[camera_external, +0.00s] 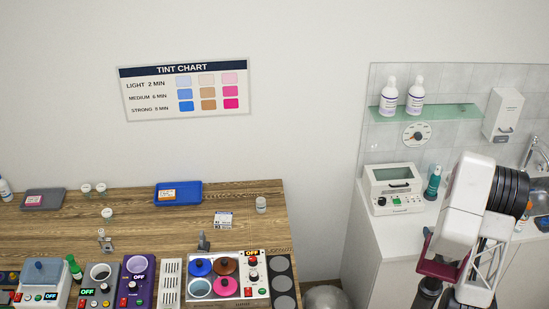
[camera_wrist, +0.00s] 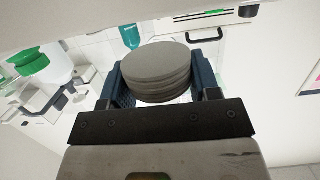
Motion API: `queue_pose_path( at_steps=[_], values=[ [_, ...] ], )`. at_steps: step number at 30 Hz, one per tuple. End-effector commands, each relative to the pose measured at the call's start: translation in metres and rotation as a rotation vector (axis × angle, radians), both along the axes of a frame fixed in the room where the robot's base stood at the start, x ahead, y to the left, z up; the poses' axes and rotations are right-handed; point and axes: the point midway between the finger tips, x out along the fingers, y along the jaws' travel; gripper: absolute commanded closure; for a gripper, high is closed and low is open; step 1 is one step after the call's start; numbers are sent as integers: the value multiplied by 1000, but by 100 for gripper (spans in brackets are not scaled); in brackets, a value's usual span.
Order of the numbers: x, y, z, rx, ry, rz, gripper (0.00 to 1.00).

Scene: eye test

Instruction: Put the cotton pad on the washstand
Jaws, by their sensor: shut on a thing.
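The cotton pad (camera_wrist: 160,72) shows in the wrist view as a round grey stack of thin discs. My gripper (camera_wrist: 163,85) is shut on it, with a blue finger on each side. The washstand (camera_external: 408,226) is the white counter with a tiled back wall at the right of the external view. My arm is in front of its right part and hides some of its top. The fingers and the cotton pad cannot be made out in the external view.
A white cabinet device (camera_external: 397,189) and a teal bottle (camera_external: 432,183) stand on the washstand's back left. A tap (camera_external: 535,150) and sink are at its right. A glass shelf (camera_external: 440,112) holds two white bottles. The wooden table (camera_external: 140,215) at left carries trays and devices.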

Motion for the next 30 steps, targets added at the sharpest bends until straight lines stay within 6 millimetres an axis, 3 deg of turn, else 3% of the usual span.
queue_pose_path(
  at_steps=[12, 28, 29, 30],
  values=[
    [0, 0, -32, 1, 1, 1, 69],
    [0, 0, -38, 1, 1, 0, 69],
    [0, 0, -38, 0, 0, 0, 42],
    [0, 0, -38, 0, 0, 0, 36]
  ],
)
